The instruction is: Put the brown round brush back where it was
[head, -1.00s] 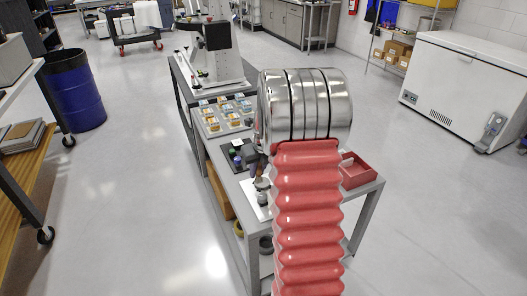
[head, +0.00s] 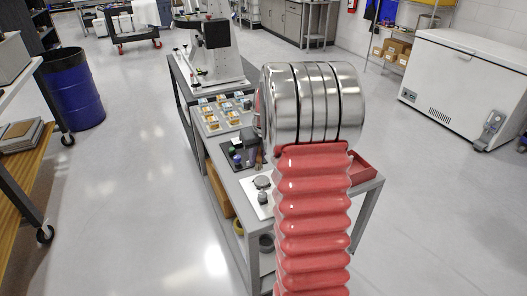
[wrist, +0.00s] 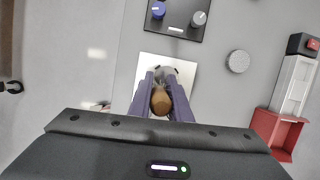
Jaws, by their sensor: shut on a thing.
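My gripper (wrist: 160,98) is shut on the brown round brush (wrist: 160,103) in the wrist view. The rounded brown end faces the camera between the two purple-grey fingers. A white plate (wrist: 143,72) lies below and around the fingertips, with a grey part showing just beyond the brush; I cannot tell whether the brush touches the plate. In the head view my arm hides most of the gripper. The white plate (head: 252,195) shows there left of my arm, with a grey round piece (head: 262,183) on it.
A black mat (wrist: 188,22) with a blue and a grey knob lies beyond the plate. A grey disc (wrist: 238,62) and a red tray (wrist: 276,132) are to the right. In the head view a tray of small boxes (head: 213,117) stands farther back on the bench.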

